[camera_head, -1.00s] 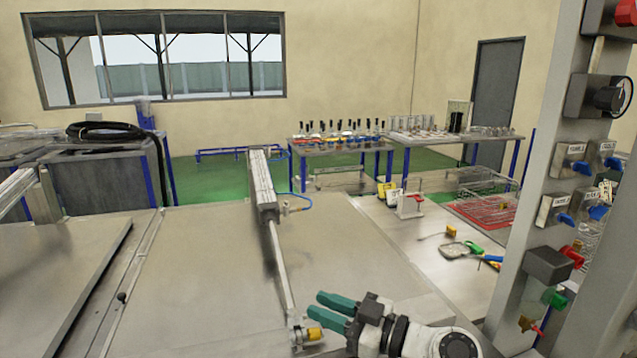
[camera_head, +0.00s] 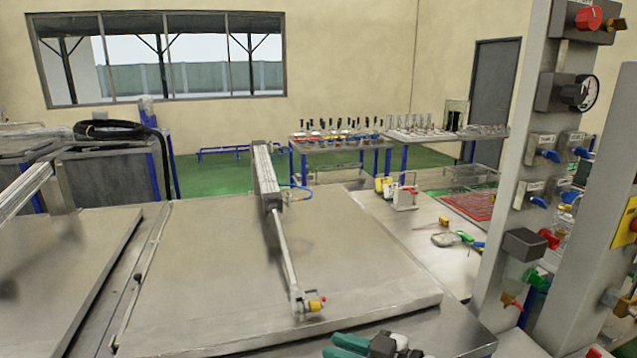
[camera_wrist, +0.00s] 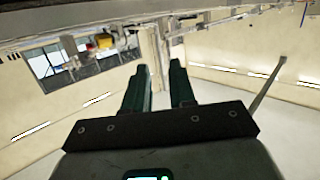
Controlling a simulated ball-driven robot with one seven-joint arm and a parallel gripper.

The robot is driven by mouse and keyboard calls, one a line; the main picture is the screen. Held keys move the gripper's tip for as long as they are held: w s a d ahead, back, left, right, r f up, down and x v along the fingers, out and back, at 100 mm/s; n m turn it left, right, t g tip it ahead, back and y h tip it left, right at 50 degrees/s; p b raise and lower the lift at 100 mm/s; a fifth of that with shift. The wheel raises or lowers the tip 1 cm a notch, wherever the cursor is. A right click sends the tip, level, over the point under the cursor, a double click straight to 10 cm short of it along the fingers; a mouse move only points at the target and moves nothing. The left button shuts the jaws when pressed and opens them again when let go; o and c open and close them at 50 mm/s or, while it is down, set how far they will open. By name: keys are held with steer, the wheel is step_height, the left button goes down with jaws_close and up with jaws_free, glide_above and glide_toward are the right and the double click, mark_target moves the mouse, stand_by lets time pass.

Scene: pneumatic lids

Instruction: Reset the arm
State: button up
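My gripper (camera_head: 352,343) shows at the bottom edge of the head view, low and in front of the large metal lid (camera_head: 200,290). Its two green fingers (camera_wrist: 158,85) stand apart in the wrist view with nothing between them. The rest of my arm is mostly cut off by the frame. The gripper is apart from this fitting.
A grey post (camera_head: 525,180) with valves, knobs and a gauge (camera_head: 584,92) stands close on the right. A second lid (camera_head: 60,265) lies at left. Loose tools (camera_head: 455,238) lie on the bench at right. Tables with small items (camera_head: 340,142) stand behind.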

steer(key=s+d+f+m+g+h, duration=0.2)
steer(key=s+d+f+m+h, duration=0.15)
steer(key=s+d+f, duration=0.35)
steer(key=s+d+f+m+g+h, duration=0.1)
steer(key=s+d+f+m+h, duration=0.3)
steer(key=s+f, duration=0.5)
steer(key=s+d+f+m+g+h, duration=0.2)
steer(key=s+d, duration=0.4)
steer(key=s, duration=0.4)
steer(key=s+d+f+m+g+h, duration=0.2)
steer(key=s+d, duration=0.4)
steer(key=s, duration=0.4)
steer(key=shift+s+m+h, duration=0.25)
steer(key=shift+m+h, duration=0.4)
steer(key=shift+h, duration=0.5)
